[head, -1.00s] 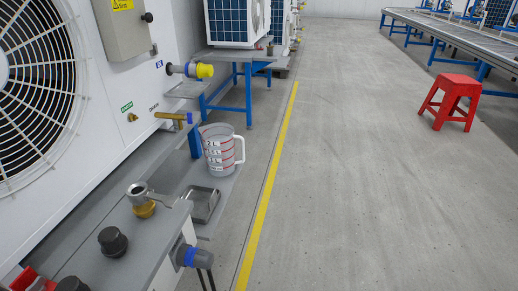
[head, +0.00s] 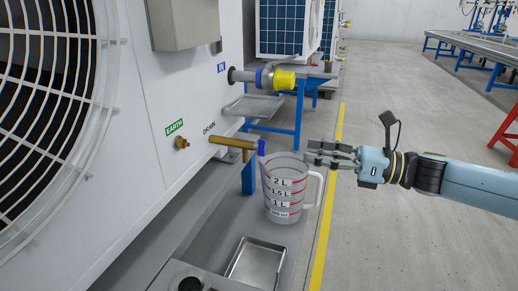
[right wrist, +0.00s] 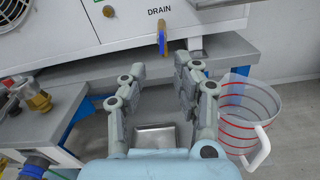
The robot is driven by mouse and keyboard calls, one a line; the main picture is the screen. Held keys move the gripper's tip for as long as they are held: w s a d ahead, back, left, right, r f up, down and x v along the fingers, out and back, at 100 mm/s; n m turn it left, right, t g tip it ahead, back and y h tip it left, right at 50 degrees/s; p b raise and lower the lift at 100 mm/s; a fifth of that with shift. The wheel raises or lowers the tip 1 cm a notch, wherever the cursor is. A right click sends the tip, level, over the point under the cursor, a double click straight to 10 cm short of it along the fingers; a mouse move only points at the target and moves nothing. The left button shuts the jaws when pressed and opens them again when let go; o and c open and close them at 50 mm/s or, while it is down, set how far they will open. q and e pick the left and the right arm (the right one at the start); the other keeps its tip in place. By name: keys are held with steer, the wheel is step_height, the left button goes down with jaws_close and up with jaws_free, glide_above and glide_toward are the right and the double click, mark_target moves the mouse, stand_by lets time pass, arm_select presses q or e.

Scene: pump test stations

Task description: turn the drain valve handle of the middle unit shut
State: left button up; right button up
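The drain valve (head: 230,143) is a brass body sticking out of the white unit beside the DRAIN label. Its blue-tipped end (head: 261,147) points out from the unit. In the right wrist view the brass and blue valve (right wrist: 162,38) shows ahead, beyond the fingertips. How far the handle is turned is hard to tell. My right gripper (head: 309,153) is to the right of the valve, above the jug's right side and apart from the valve. Its fingers are spread and empty in the right wrist view (right wrist: 160,68). My left gripper is not in view.
A clear measuring jug (head: 284,196) stands below the valve end, with its handle towards my right gripper. A metal tray (head: 256,264) lies in front. The floor at right is open, with a red stool (head: 507,130).

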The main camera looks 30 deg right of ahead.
mark_target(261, 148)
arm_select(q)
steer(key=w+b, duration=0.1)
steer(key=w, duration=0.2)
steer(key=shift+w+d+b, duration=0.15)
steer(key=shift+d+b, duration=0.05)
steer(key=shift+b, duration=0.1)
arm_select(e)
steer(key=x, duration=1)
steer(key=shift+w+a, duration=0.15)
steer(key=shift+w, duration=0.25)
steer(key=shift+f, duration=0.1)
jaws_close()
